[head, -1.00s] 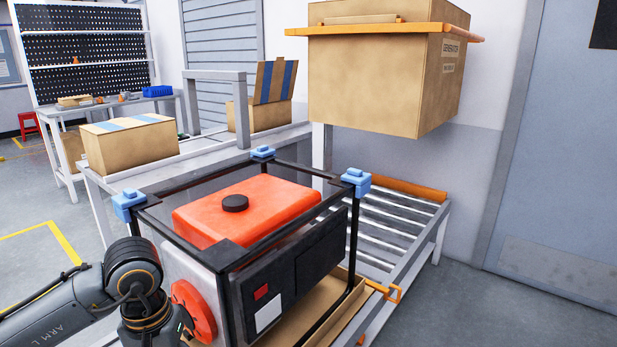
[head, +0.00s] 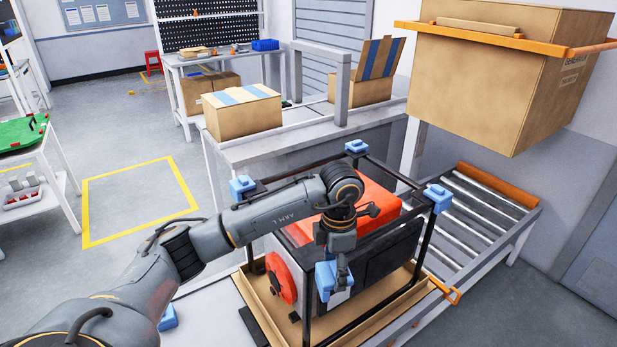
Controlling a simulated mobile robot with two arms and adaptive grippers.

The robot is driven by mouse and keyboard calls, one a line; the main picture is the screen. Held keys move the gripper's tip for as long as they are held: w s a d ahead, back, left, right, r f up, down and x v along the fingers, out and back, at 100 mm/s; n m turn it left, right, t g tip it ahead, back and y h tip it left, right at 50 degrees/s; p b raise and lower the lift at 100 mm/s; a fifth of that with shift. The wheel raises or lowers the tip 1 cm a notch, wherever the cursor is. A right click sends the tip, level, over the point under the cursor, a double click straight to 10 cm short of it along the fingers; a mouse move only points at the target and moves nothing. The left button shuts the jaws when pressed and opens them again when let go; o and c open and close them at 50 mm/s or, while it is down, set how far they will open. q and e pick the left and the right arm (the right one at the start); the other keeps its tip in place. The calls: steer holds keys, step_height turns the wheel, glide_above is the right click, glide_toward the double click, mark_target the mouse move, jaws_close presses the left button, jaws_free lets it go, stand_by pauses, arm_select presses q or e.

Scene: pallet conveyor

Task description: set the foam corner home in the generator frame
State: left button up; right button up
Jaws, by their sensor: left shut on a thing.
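The generator (head: 385,197) has a red-orange top and stands inside a black tube frame (head: 425,245). Blue foam corners sit on its left (head: 242,187), back (head: 357,147) and right (head: 437,196) top corners. My left arm reaches across the generator from the left. My left gripper (head: 341,277) points down and is shut on a blue foam corner (head: 324,281) at the frame's near top corner. The gripper hides part of this foam, and I cannot tell whether it is fully seated. My right gripper is not in view.
The frame stands in a cardboard tray (head: 262,307). Another blue piece (head: 168,318) lies at lower left, partly behind my arm. A large carton (head: 490,80) hangs above the roller conveyor (head: 485,215). Cartons (head: 243,112) stand on the bench behind.

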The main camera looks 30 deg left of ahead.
arm_select(q)
steer(key=w+a+r+n+p, duration=0.1)
steer(key=a+r+n+p, duration=0.3)
steer(key=r+n+p, duration=0.5)
steer(key=a+r+n+p, duration=0.2)
steer(key=a+n+p, duration=0.35)
steer(key=n, duration=0.75)
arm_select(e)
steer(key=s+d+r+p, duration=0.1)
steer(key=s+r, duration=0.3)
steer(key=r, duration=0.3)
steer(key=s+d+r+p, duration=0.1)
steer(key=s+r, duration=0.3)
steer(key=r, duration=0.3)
arm_select(q)
steer(key=b, duration=0.7)
glide_above(308, 267)
steer(key=shift+f, duration=4.1)
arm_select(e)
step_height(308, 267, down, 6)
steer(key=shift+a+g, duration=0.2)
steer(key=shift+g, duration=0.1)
arm_select(q)
steer(key=shift+f, duration=0.1)
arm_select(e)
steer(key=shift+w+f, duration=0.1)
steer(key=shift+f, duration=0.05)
